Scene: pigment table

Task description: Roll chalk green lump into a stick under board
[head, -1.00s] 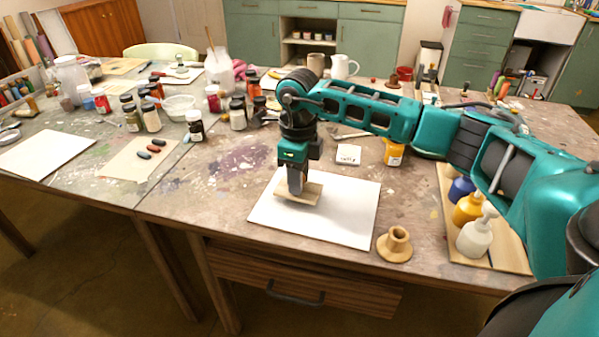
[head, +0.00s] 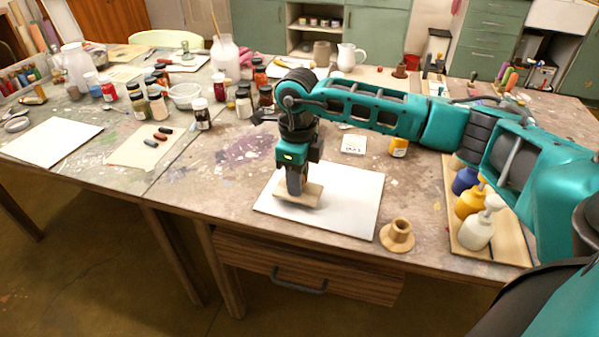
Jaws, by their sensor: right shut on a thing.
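My right gripper (head: 296,189) points down over the white sheet (head: 352,205) in the head view. It is shut on a small pale wooden board (head: 312,196), which lies flat and low over the sheet's left part. I cannot tell whether the board touches the sheet. No green lump shows; the space under the board is hidden. My left gripper is not in view.
A wooden holder (head: 397,236) stands right of the sheet. A tray (head: 512,247) with pump bottles (head: 476,228) is further right. A labelled card (head: 353,144) and a yellow jar (head: 398,147) stand behind. Jars (head: 202,113) crowd the back left.

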